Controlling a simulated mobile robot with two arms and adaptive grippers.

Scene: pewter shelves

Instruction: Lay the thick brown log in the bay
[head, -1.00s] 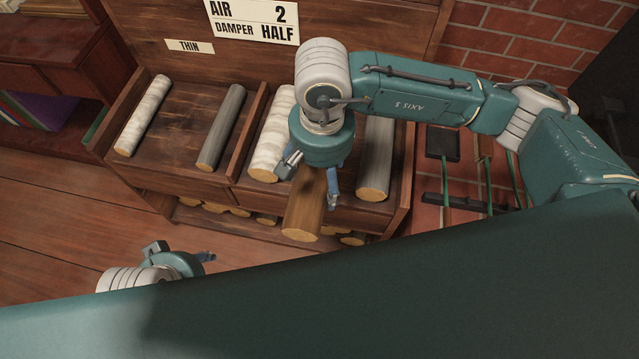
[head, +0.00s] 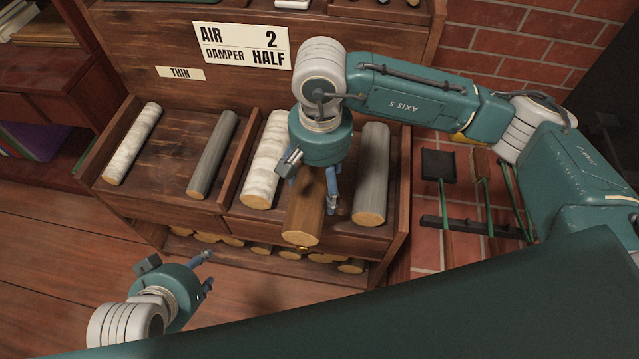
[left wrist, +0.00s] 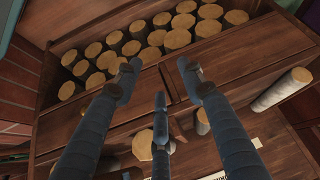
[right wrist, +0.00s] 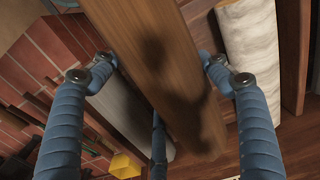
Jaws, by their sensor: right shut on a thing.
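The thick brown log (head: 305,218) is between the fingers of my right gripper (head: 312,188), which is shut on it. It fills the middle of the right wrist view (right wrist: 165,75). It lies lengthwise over the right bay (head: 345,207), between a white birch log (head: 265,160) and a grey log (head: 371,175). Its near end shows in front of the bay's front edge; I cannot tell whether it touches the bay floor. My left gripper (head: 178,262) is open and empty, low in front of the shelf; its spread fingers show in the left wrist view (left wrist: 158,72).
The left bay (head: 172,165) holds a thin birch log (head: 133,143) and a thin grey log (head: 213,155), under a THIN label (head: 180,73). A divider (head: 242,150) separates the bays. Stacked log ends (left wrist: 175,40) fill the space below. Fire tools (head: 440,165) stand at right.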

